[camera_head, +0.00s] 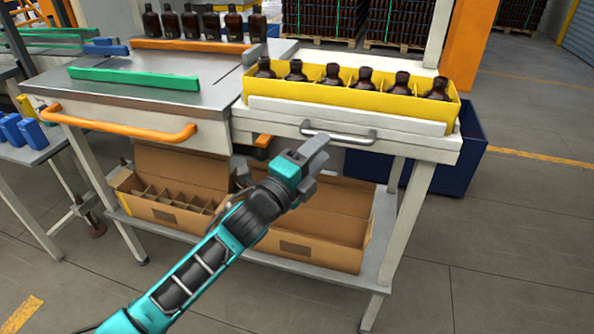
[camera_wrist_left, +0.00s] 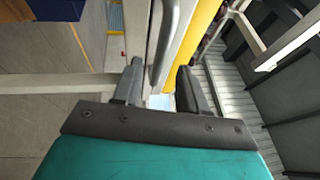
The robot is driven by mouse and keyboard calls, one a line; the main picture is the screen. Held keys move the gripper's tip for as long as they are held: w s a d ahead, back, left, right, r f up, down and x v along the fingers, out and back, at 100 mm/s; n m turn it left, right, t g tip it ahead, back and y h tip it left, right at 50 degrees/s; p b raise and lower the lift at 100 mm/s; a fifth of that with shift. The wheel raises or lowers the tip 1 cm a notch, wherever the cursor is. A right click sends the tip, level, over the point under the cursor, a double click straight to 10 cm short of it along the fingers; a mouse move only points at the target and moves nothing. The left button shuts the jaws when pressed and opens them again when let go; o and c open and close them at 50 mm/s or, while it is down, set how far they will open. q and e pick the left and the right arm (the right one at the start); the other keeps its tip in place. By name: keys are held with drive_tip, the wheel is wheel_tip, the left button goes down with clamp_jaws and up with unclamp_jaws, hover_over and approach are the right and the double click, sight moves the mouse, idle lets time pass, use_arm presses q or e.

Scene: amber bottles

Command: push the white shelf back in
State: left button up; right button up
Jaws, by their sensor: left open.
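The white shelf (camera_head: 415,150) is at the right of the bench in the head view, with a grey bar handle (camera_head: 345,138) on its front. A yellow tray (camera_head: 300,93) with several amber bottles (camera_head: 330,76) stands on it. My left gripper (camera_head: 316,164) is open just in front of the shelf, by the handle's left end. In the left wrist view the handle (camera_wrist_left: 172,40) reaches toward the space between the open fingers (camera_wrist_left: 160,88); I cannot tell whether they touch it. My right gripper is not in view.
A metal bench top (camera_head: 150,90) with an orange handle (camera_head: 120,126) and a green bar (camera_head: 133,78) is to the left. Cardboard boxes (camera_head: 310,248) sit on the lower shelf below. A dark blue bin (camera_head: 474,150) stands behind at right. The floor at right is clear.

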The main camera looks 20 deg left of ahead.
use_arm(q)
drive_tip(key=v, duration=0.7)
drive_tip(key=shift+s, duration=0.15)
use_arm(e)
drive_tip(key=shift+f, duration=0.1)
use_arm(q)
drive_tip(key=shift+a, duration=0.1)
drive_tip(key=shift+c, duration=0.2)
